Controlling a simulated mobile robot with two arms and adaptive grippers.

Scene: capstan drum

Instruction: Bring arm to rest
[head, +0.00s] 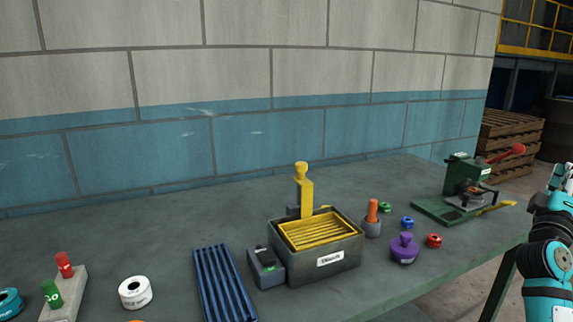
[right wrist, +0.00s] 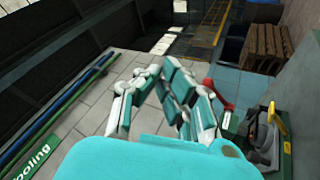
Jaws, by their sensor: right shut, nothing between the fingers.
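My right arm comes in at the right edge of the head view, off the table's front right edge. Its gripper (head: 562,178) is at the picture's edge, partly cut off, and touches nothing. In the right wrist view the right gripper (right wrist: 165,112) is shut and empty, over the paved floor. My left gripper is not in view. The grey table (head: 150,220) carries a green machine with a red-handled lever (head: 462,175) at its right end; this machine also shows in the right wrist view (right wrist: 266,135), right of my gripper.
A grey box with a yellow slatted top (head: 318,262) stands mid-table. Near it are a purple knobbed weight (head: 404,248), a red ring (head: 434,241) and a blue ribbed tray (head: 222,285). A white roll (head: 135,292) lies left. Wooden pallets (head: 510,135) stand beyond the table.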

